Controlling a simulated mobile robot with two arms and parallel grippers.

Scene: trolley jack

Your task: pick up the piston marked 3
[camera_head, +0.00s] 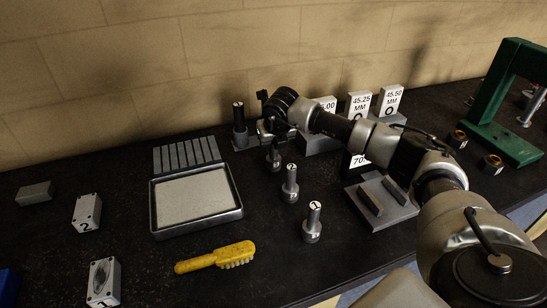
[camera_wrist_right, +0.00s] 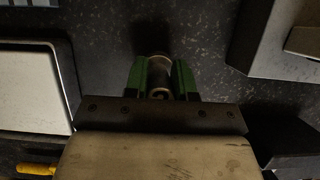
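Piston 1 (camera_head: 312,222), with a white-topped rod, stands upright on the dark table. Piston 2 (camera_head: 290,184) stands behind it. A third small piston (camera_head: 273,159) stands farther back in that row, directly under my right gripper (camera_head: 275,132); its upper part and mark are hidden. In the right wrist view the green fingertips (camera_wrist_right: 160,80) lie on both sides of this piston (camera_wrist_right: 157,66), very close to it; whether they press on it is unclear. A darker piston (camera_head: 239,117) with an unreadable mark stands on a grey block just left of the gripper. My left gripper is not in view.
A grey tray (camera_head: 238,208) and a slotted rack (camera_head: 187,154) lie left of the pistons. A yellow brush (camera_head: 215,257) lies in front. Number blocks (camera_head: 389,100) stand behind my right arm; a green press frame (camera_head: 490,120) is at right.

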